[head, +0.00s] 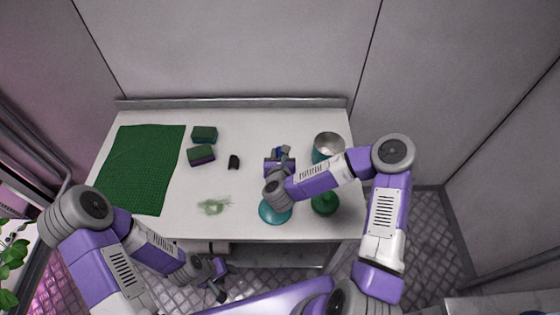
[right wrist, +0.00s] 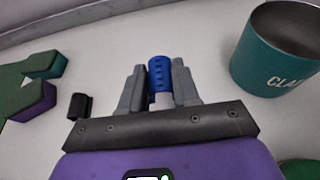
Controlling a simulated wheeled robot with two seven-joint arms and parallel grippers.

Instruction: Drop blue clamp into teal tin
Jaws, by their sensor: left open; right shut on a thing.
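The blue clamp (right wrist: 160,78) is between the fingers of my right gripper (right wrist: 159,90), which is shut on it. In the head view the blue clamp (head: 283,151) shows just past my right gripper (head: 280,157), over the middle right of the table. The teal tin (head: 327,143) stands upright to the right of it, its open top facing up. It also shows in the right wrist view (right wrist: 265,62) with white lettering, apart from the gripper. My left gripper (head: 217,283) is open and empty, low in front of the table. Whether the clamp touches the table is hard to tell.
On the white table lie a green mat (head: 140,170), two sponges (head: 204,134) (head: 201,155), a small black object (head: 234,162) and a green smear (head: 213,206). A teal round object (head: 275,212) and a green object (head: 325,203) stand near the front edge, below my right arm.

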